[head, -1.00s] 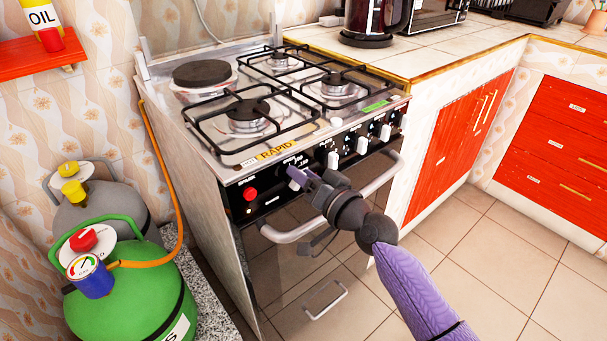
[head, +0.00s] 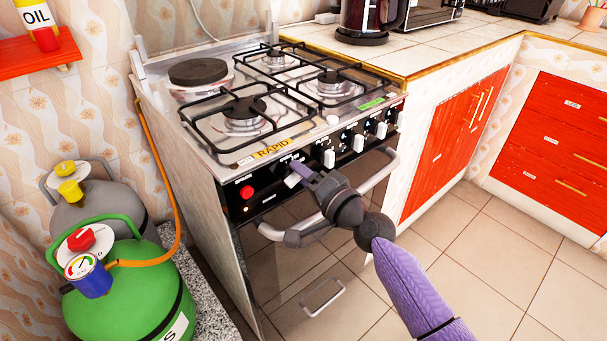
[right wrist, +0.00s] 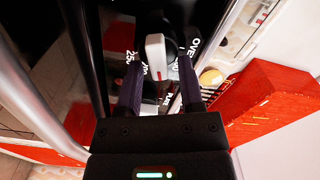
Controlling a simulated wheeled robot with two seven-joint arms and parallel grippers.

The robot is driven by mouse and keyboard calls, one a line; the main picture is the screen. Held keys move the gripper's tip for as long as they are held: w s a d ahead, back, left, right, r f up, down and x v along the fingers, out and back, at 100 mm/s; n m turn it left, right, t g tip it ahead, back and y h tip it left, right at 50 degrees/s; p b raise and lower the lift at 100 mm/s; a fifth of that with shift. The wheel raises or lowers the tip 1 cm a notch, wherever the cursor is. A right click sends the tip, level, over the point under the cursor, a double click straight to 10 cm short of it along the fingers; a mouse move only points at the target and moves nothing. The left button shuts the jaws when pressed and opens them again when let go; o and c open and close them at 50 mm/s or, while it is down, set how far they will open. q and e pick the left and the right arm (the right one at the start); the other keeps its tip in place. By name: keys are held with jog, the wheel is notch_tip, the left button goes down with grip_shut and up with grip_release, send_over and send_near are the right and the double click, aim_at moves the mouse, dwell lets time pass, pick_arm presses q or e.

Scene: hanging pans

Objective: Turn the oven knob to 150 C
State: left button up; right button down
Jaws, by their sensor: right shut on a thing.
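The oven knob (head: 292,181) is white and sits on the black front panel of the stove (head: 262,197), just right of a red button. My right gripper (head: 297,174) is at this knob and shut on it. In the right wrist view the knob (right wrist: 155,52) lies between the two purple fingers and carries a red mark. White lettering, including "OVEN" and "250", shows around it there; the gripper hides part of the dial, and I cannot read the exact setting. My left gripper is not in view.
The oven door handle (head: 377,172) runs just below my right gripper. More white knobs (head: 358,143) line the panel to the right. Green (head: 130,290) and grey gas bottles stand at the left. The tiled floor at the right is clear.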

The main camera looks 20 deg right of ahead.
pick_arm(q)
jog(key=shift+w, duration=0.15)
pick_arm(e)
jog(key=shift+f, duration=0.1)
jog(key=shift+c, duration=1.2)
grip_release()
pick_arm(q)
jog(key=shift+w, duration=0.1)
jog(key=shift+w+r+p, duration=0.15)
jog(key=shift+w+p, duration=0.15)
pick_arm(e)
jog(key=v, duration=1)
